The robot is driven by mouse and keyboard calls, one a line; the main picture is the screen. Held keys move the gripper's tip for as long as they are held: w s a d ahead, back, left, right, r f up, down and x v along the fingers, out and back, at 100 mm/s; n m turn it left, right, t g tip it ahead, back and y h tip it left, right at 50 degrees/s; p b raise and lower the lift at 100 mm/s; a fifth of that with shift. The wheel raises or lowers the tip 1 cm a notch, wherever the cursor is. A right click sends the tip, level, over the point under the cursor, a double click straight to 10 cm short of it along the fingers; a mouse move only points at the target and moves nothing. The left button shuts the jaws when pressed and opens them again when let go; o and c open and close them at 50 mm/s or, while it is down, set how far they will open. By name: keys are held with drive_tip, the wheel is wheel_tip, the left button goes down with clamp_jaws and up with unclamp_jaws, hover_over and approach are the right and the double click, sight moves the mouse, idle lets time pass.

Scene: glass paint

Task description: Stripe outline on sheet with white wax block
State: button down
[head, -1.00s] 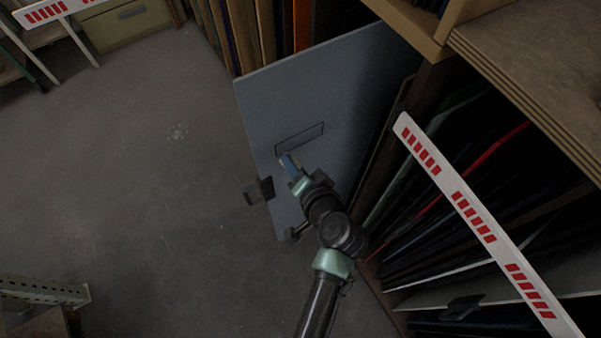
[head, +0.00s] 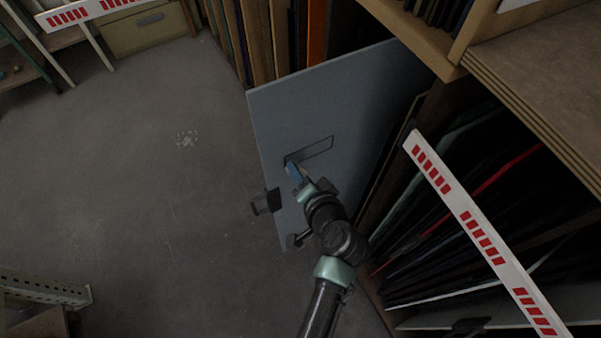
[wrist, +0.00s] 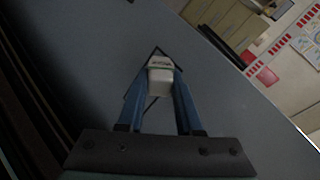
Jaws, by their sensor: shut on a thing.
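The sheet (head: 290,110) is a large grey-blue panel standing on edge beside the rack. It carries a thin dark outline (head: 318,146), a long narrow box, which also shows in part in the wrist view. My gripper (head: 292,170) is at the left end of this outline, close to the sheet. In the wrist view its blue fingers (wrist: 159,95) are shut on the white wax block (wrist: 160,78), whose far end lies over the outline's corner. Whether the block touches the sheet is hard to tell. The block is not distinguishable in the head view.
A rack (head: 455,75) with several dark panels stands to the right. A red-and-white barred strip (head: 470,220) crosses in front of it. A dark clamp-like piece (head: 266,201) sits at the sheet's left edge. The floor at left is clear.

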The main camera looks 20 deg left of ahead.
drive_tip(key=shift+w+a, duration=0.15)
drive_tip(key=shift+w+d+b, duration=0.8)
drive_tip(key=shift+w+d, duration=0.3)
drive_tip(key=shift+w, duration=0.3)
drive_tip(key=shift+w+d+b, duration=0.85)
drive_tip(key=shift+w+d, duration=0.2)
drive_tip(key=shift+w, duration=0.4)
drive_tip(key=shift+w+d+b, duration=0.8)
drive_tip(key=shift+w+d, duration=0.3)
drive_tip(key=shift+w, duration=0.3)
drive_tip(key=shift+s, duration=0.15)
drive_tip(key=shift+s+a+r+p, duration=0.1)
drive_tip(key=shift+s+a+p, duration=0.45)
drive_tip(key=shift+p, duration=0.15)
drive_tip(key=shift+s+a+p, duration=0.7)
drive_tip(key=shift+s+a, duration=0.25)
drive_tip(key=shift+s, duration=0.25)
drive_tip(key=shift+s+a+p, duration=0.7)
drive_tip(key=shift+s+a, duration=0.2)
drive_tip(key=shift+s, duration=0.3)
drive_tip(key=shift+s+a+p, duration=0.7)
drive_tip(key=shift+s+a, duration=0.25)
drive_tip(key=shift+s, duration=0.25)
